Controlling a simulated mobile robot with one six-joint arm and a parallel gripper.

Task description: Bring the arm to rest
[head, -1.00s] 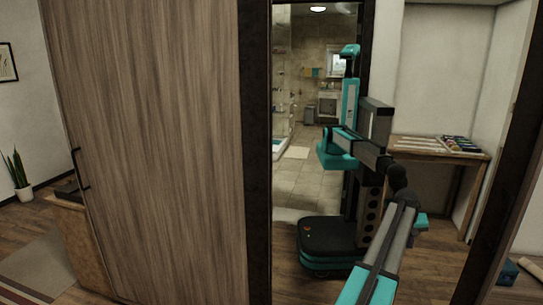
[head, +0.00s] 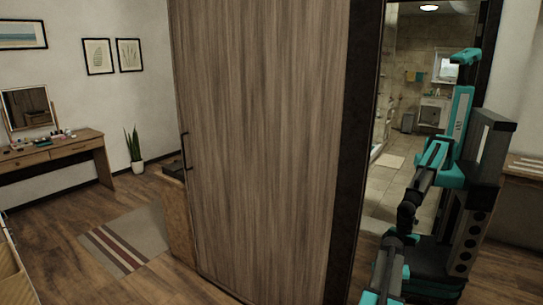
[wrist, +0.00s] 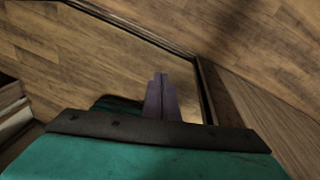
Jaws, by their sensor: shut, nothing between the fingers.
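My gripper (wrist: 161,78) shows in the middle of the wrist view. Its two narrow grey fingers lie together, with nothing between them. They point away from the camera, over wood flooring and beside a dark-framed edge (wrist: 207,92). In the head view, parts of a teal, black and grey arm show at the lower right, but I cannot make out the fingers there. A teal and black robot column stands at the right; whether it is a reflection of me I cannot tell.
A tall wood-grain panel (head: 255,150) with a black handle fills the middle. A dressing table (head: 60,153), a potted plant (head: 134,150) and a striped rug (head: 125,240) are at left. A tiled bathroom shows at right. Open floor (head: 50,225) lies around the rug.

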